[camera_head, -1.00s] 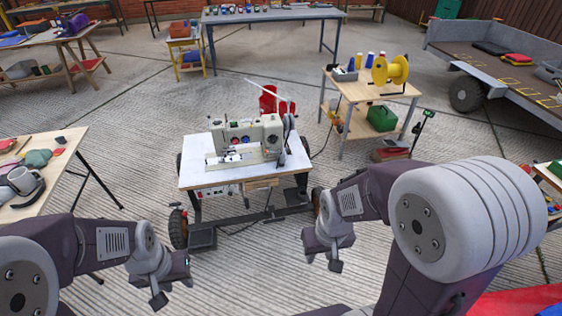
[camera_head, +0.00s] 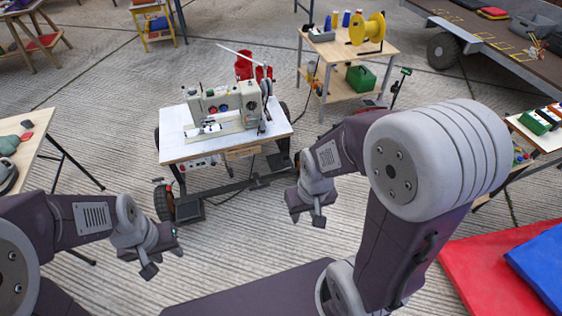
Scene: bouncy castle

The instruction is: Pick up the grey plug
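I cannot make out a grey plug anywhere in the head view. My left gripper (camera_head: 160,262) hangs over the concrete floor at the lower left, in front of the sewing machine table (camera_head: 168,150). My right gripper (camera_head: 307,213) hangs over the floor to the right of that table's front. Both point downward and nothing shows in either one. Their fingers are too small and too turned to tell open from shut.
A white sewing machine (camera_head: 222,110) stands on the wheeled table. A wooden cart (camera_head: 350,47) holds a yellow spool (camera_head: 367,29), with a green box (camera_head: 361,78) below. Red (camera_head: 480,268) and blue (camera_head: 543,262) mats lie at lower right. A table edge (camera_head: 40,145) stands at left.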

